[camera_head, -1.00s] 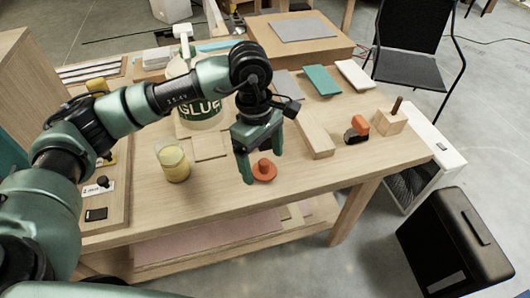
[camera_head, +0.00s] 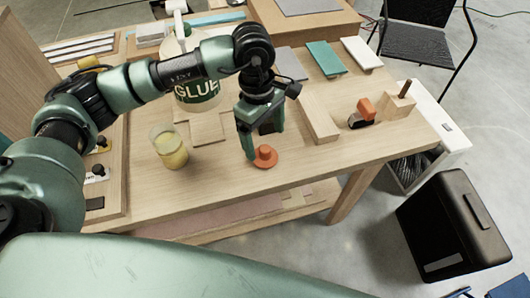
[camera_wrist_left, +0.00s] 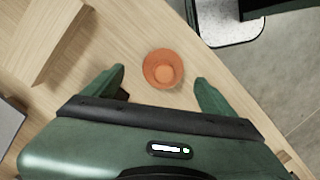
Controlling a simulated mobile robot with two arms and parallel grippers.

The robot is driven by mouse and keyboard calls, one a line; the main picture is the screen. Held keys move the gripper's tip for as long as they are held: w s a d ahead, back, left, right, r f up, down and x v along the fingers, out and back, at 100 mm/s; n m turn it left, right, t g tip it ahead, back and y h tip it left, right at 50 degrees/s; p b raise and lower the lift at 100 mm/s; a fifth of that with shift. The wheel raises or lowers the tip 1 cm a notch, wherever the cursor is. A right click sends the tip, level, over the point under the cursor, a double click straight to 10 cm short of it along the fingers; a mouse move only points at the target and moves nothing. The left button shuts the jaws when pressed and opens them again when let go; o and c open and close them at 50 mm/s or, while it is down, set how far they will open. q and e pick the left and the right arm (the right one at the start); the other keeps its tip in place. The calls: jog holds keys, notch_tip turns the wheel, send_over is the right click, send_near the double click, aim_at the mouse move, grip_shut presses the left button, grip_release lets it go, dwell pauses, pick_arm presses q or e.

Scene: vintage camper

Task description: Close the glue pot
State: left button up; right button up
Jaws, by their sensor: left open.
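An orange lid (camera_head: 265,157) with a round knob lies on the table near its front edge. An open glass pot (camera_head: 170,148) with yellow glue inside stands upright to its left; no lid is on it. My left gripper (camera_head: 264,143) is open, pointing down at the orange lid. In the left wrist view the lid (camera_wrist_left: 163,69) shows between the two fingertips (camera_wrist_left: 160,76), with gaps on both sides. Whether the fingertips reach down to knob height is hard to tell. My right gripper is not in view.
A large bottle marked GLUE (camera_head: 198,88) stands behind my left arm. A wooden block (camera_head: 319,118), an orange-and-black tool (camera_head: 362,113) and a wooden block with a peg (camera_head: 398,103) are to the right. Bare tabletop surrounds the lid.

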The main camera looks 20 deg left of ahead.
aim_at(265, 148)
pick_arm(q)
jog(key=shift+s, duration=0.1)
jog(key=f+p, duration=0.1)
jog(key=f, duration=0.1)
jog(key=f+p, duration=0.1)
jog(key=shift+s+d+f+p, duration=0.1)
jog(key=shift+s+f+p, duration=0.15)
jog(key=shift+f+p, duration=0.1)
jog(key=shift+f, duration=0.7)
jog(key=shift+d, duration=0.1)
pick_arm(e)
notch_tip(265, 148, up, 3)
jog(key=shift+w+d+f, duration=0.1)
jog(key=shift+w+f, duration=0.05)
pick_arm(q)
jog(key=shift+c, duration=0.4)
jog(key=c, duration=1.4)
jog(key=shift+o, duration=0.2)
jog(key=shift+r, duration=0.1)
